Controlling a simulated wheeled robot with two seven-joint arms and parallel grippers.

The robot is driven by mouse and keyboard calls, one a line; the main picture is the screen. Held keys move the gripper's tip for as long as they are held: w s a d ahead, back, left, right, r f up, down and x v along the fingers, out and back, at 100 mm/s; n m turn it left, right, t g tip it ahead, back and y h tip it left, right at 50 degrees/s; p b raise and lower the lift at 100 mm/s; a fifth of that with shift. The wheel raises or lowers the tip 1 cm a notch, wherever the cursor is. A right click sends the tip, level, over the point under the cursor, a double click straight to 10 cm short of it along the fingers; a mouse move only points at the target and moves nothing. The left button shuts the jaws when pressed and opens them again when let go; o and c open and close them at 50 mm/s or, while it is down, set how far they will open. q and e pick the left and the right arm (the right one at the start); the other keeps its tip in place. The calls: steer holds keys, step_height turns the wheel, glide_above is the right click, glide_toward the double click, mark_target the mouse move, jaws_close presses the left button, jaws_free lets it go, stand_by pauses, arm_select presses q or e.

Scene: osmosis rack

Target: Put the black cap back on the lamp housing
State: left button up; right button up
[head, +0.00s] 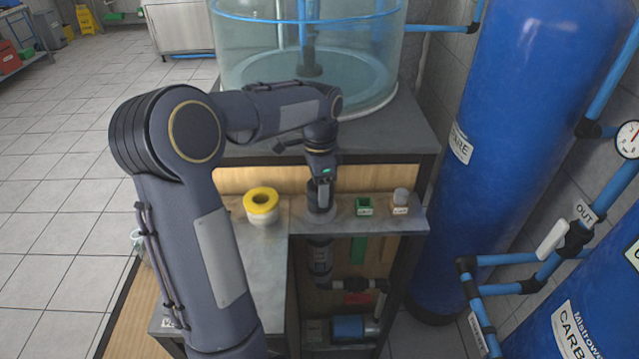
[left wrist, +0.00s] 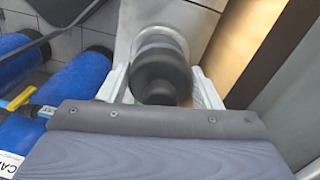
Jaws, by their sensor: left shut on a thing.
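My left gripper (head: 321,192) reaches down over the narrow metal shelf. It is shut on the black cap (head: 318,213), a dark round piece low between its fingers. In the left wrist view the cap (left wrist: 162,82) sits between the two pale fingers, with a wider grey round part just beyond it. The lamp housing seems to be the upright grey cylinder (head: 320,262) below the shelf edge, in line under the cap. The gripper and cap hide its top, so I cannot tell whether the cap touches it. My right gripper is not in view.
A yellow-and-white roll (head: 261,206) stands left of the gripper. A small green box (head: 364,206) and a small grey-topped item (head: 400,200) stand to the right. A clear tank (head: 305,45) stands behind, and large blue cylinders (head: 510,130) stand at the right.

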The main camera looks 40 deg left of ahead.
arm_select(q)
steer(key=o, duration=1.4)
step_height(320, 180, up, 9)
steer(key=p, duration=0.8)
steer(key=shift+r, duration=0.1)
